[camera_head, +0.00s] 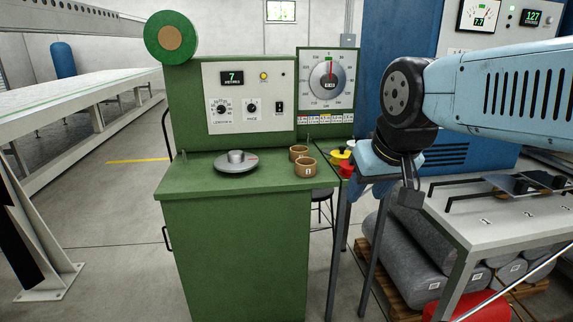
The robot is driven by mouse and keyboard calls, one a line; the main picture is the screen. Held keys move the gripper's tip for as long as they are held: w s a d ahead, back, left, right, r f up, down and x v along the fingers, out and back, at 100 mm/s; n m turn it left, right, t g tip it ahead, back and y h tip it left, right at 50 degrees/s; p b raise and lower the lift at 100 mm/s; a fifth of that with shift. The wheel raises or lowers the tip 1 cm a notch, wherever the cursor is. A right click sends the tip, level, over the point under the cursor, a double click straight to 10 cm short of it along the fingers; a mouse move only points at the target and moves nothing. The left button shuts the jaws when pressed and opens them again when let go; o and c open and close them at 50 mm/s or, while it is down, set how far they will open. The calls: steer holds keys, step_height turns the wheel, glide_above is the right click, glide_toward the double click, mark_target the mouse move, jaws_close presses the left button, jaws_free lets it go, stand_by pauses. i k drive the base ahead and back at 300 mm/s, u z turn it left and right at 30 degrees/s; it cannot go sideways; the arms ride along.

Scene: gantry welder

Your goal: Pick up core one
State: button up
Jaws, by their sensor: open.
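Two brown, ring-like cores stand on the right part of the green bench top. The rear core (299,152) shows no mark that I can read. The front core (305,168) has a small pale label with dark marks, too small to read surely. I cannot tell for sure which is core one. My gripper (408,182) hangs to the right of both cores, pointing down, beyond the bench's right edge. It is open and touches neither core. Its fingers are seen edge-on and partly hidden by my wrist.
A grey round spindle plate (236,162) sits left of the cores on the green bench (235,240). A control panel with a dial (327,82) rises behind. Red, yellow and white pieces (343,160) lie between bench and gripper. A numbered white table (500,222) stands right.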

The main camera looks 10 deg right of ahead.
mark_target(304, 167)
steer(key=z, duration=0.15)
steer(key=i, duration=0.85)
steer(key=u, duration=0.05)
